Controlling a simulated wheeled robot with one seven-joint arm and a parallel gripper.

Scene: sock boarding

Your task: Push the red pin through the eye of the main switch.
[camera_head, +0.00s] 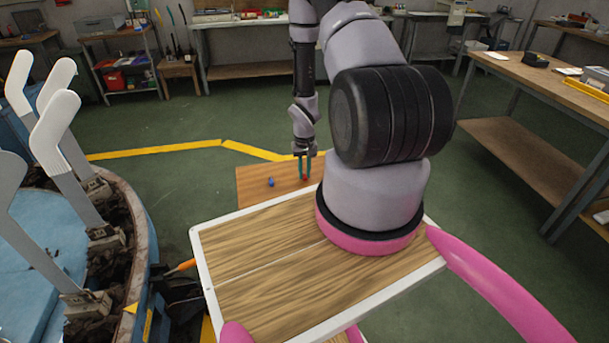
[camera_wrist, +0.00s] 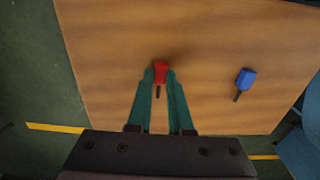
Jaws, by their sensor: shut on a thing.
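The red pin (camera_wrist: 161,72) has a red block-like head and a short dark shank. It is between the green fingertips of my gripper (camera_wrist: 160,84) in the wrist view, and the fingers are shut on it. In the head view my gripper (camera_head: 304,172) reaches down to a low wooden surface (camera_head: 252,190), with a bit of the red pin (camera_head: 305,178) showing between the fingers. I cannot tell whether the pin touches the surface. I cannot make out the main switch in either view.
A blue pin (camera_wrist: 246,78) lies on the wooden surface to the right of my gripper in the wrist view; it is left of it in the head view (camera_head: 270,182). A round machine with upright white sock boards (camera_head: 55,130) stands at the left.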

